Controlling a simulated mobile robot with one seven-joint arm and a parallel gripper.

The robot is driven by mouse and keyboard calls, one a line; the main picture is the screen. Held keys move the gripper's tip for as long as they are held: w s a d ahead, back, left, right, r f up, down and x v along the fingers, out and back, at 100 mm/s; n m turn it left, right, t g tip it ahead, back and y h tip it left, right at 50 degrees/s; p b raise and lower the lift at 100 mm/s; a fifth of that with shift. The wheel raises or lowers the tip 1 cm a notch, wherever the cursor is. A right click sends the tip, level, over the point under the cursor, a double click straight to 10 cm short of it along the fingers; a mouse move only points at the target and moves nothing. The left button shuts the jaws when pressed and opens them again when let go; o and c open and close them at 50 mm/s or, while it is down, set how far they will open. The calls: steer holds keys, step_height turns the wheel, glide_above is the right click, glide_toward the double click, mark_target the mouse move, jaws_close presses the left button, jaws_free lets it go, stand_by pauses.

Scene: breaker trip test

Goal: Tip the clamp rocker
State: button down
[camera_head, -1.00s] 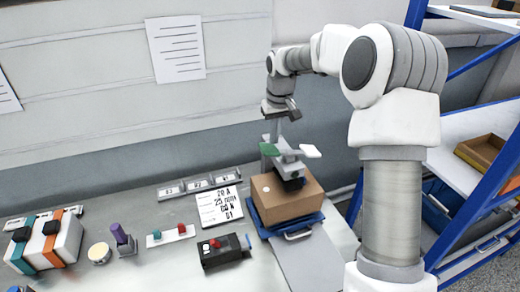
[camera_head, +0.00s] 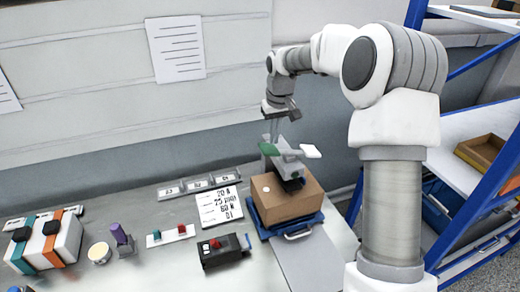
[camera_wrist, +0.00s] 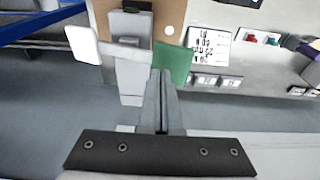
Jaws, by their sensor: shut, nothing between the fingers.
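The clamp rocker (camera_head: 287,150) is a grey piece with a green pad at one end and a white pad at the other. In the wrist view the rocker (camera_wrist: 128,52) spans crosswise, white pad at left, green pad at right. My gripper (camera_head: 273,138) is shut and empty, pointing down just behind the rocker's green side.
The box stands on a blue tray (camera_head: 313,218). Left of it lie a number card (camera_head: 219,206), a black box with a red button (camera_head: 225,250) and a small panel with red and teal knobs (camera_head: 170,235). A blue-framed shelf (camera_head: 480,200) stands at right.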

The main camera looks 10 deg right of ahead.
mark_target(275, 148)
steer(key=shift+d+f+b, duration=0.15)
steer(key=shift+f+b, duration=0.9)
steer(key=shift+f, duration=0.7)
stand_by(0.7)
steer(key=shift+r+p, duration=2.8)
steer(key=shift+r, duration=0.9)
